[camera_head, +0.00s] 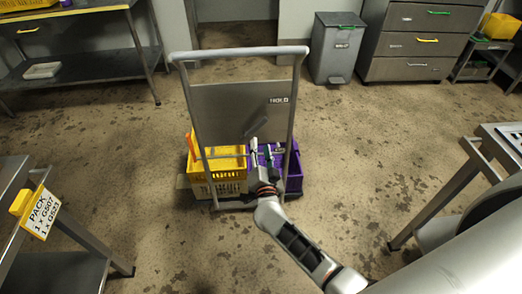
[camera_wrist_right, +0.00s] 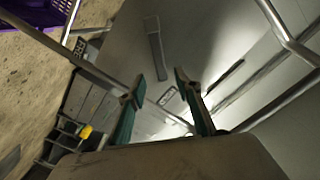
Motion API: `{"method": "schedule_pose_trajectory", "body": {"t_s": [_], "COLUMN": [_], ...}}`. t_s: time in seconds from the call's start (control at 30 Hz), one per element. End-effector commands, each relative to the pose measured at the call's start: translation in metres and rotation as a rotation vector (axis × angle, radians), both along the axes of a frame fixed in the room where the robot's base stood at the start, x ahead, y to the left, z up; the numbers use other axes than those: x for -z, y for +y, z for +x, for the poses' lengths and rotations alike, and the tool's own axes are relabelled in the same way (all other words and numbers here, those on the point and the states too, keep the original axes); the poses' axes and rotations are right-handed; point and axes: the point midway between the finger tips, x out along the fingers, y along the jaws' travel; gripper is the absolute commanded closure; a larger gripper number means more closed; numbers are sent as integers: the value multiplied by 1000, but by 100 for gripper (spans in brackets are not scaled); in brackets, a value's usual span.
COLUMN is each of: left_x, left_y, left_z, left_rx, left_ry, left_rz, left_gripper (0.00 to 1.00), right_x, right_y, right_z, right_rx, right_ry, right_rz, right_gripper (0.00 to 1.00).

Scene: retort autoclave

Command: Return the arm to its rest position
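My right arm (camera_head: 300,248) reaches from the lower right to a trolley with a grey frame (camera_head: 240,52). My right gripper (camera_head: 261,148) is in front of the trolley's back panel (camera_head: 228,105), above the crates. In the right wrist view the two fingers of the gripper (camera_wrist_right: 158,88) stand apart with nothing held between them. The panel (camera_wrist_right: 205,35) shows behind them, with a small label and a slim dark handle-like piece (camera_wrist_right: 155,48). I cannot tell how far the fingertips are from the panel. My left gripper is not in view.
A yellow crate (camera_head: 225,175) and a purple crate (camera_head: 294,172) sit on the trolley. A bench with a PACK sign (camera_head: 42,212) is at left, a metal table (camera_head: 478,150) at right. A grey bin (camera_head: 337,48) and drawers (camera_head: 415,42) stand behind. Open floor surrounds the trolley.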

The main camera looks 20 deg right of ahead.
Motion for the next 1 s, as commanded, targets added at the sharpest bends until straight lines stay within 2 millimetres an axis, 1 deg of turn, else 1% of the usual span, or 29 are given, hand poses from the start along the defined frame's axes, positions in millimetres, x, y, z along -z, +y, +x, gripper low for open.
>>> {"method": "schedule_pose_trajectory", "body": {"t_s": [0.03, 0.17, 0.63, 0.73, 0.77, 0.87, 0.97, 1.0], "left_x": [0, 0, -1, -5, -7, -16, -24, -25], "left_y": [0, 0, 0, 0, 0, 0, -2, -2], "left_z": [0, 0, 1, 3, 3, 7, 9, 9], "left_rx": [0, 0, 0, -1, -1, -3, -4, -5], "left_ry": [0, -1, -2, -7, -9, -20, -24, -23], "left_rz": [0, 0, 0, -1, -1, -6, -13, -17], "left_gripper": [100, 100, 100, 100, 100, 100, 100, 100], "right_x": [0, 0, 0, -2, -3, -6, -2, 2], "right_y": [1, 1, 2, 6, 8, 22, 43, 51], "right_z": [-3, -7, -7, -15, -20, -46, -88, -107], "right_rx": [1, 1, -2, -33, -52, -155, -298, -357], "right_ry": [-1, 0, 0, -2, -1, 7, 48, 76], "right_rz": [0, -1, -2, -27, -44, -131, -253, -305], "right_gripper": [67, 67, 67, 67, 67, 67, 67, 67]}}
